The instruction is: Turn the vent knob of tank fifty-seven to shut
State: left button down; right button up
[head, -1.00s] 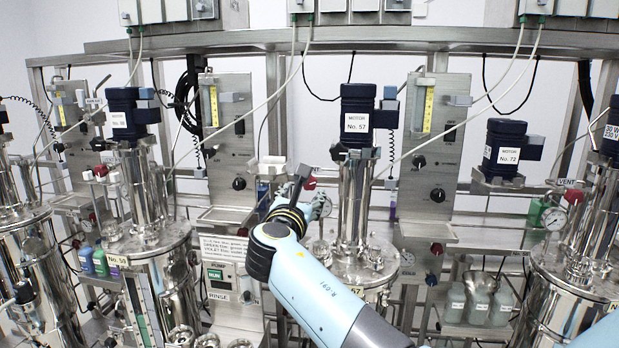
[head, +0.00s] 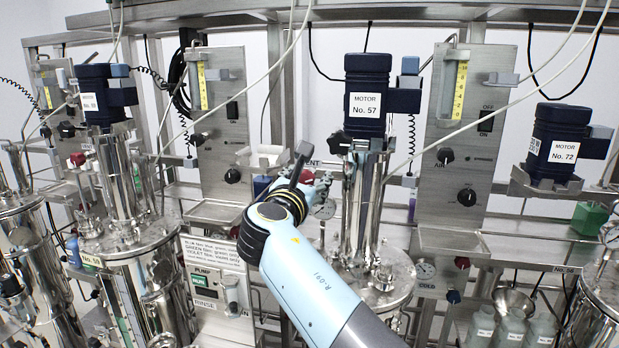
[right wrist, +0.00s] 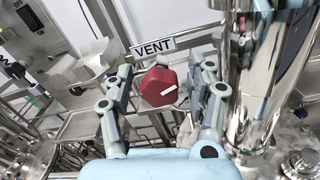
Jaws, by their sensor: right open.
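The vent knob (right wrist: 159,86) is red with a white pointer line, under a VENT label (right wrist: 153,44) in the right wrist view. In the head view the knob (head: 307,176) shows only in part behind my right gripper (head: 299,158), left of the motor marked No. 57 (head: 367,100). My right gripper (right wrist: 162,95) is open, with one finger on each side of the knob and gaps between. I cannot tell how deep the fingers reach around it. Tank fifty-seven (head: 385,290) is steel and stands below the motor. My left gripper is out of view.
A shiny steel column (right wrist: 262,85) stands close to the right of my right gripper. Panels with dials (head: 467,197) stand either side. The tank of motor No. 72 (head: 565,145) is at right.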

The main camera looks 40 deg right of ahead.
jog(key=shift+c, duration=0.5)
grip_shut()
